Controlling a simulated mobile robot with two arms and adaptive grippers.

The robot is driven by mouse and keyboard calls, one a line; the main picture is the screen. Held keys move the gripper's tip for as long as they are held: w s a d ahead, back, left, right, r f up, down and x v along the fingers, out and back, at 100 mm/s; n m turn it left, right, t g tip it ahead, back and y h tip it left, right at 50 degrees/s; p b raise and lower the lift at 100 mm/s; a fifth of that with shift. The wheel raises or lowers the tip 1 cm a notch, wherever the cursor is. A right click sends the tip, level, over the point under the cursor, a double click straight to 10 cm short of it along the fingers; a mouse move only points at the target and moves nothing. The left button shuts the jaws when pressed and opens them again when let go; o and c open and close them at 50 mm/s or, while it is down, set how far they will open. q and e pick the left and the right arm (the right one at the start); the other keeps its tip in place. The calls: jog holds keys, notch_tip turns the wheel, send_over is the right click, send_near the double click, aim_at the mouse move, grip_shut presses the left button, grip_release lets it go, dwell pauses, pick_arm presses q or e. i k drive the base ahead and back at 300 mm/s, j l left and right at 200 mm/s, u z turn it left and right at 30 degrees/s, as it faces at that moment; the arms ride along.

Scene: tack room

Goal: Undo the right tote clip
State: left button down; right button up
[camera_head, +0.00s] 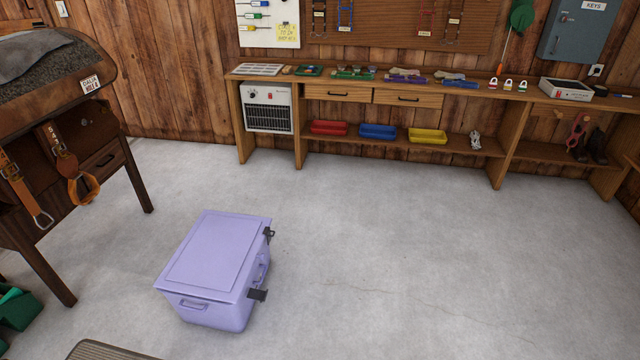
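A closed lavender tote (212,255) stands on the concrete floor, left of centre and towards the front. Its lid (215,250) lies flat on top. Two dark clips are on its right-facing side. The near clip (257,294) sticks outward from the side below the lid edge. The far clip (268,233) sits close to the lid edge at the far corner; it is too small to tell whether it is fastened. A handle (261,272) is between the clips. Neither of my grippers is in view.
A saddle stand (100,160) with hanging straps is at the left. A wooden bench (400,85) with a heater (267,108) and coloured trays runs along the back wall. A mat (100,350) lies at the front edge. The floor right of the tote is clear.

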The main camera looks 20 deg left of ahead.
aim_at(267, 231)
jog(key=i+j+u, duration=0.15)
jog(key=i+u, duration=0.2)
jog(key=i, duration=0.35)
jog(key=i+u, duration=0.35)
jog(key=i, duration=0.4)
jog(key=i+l+u, duration=0.25)
jog(key=i+u, duration=0.15)
jog(key=i, duration=0.3)
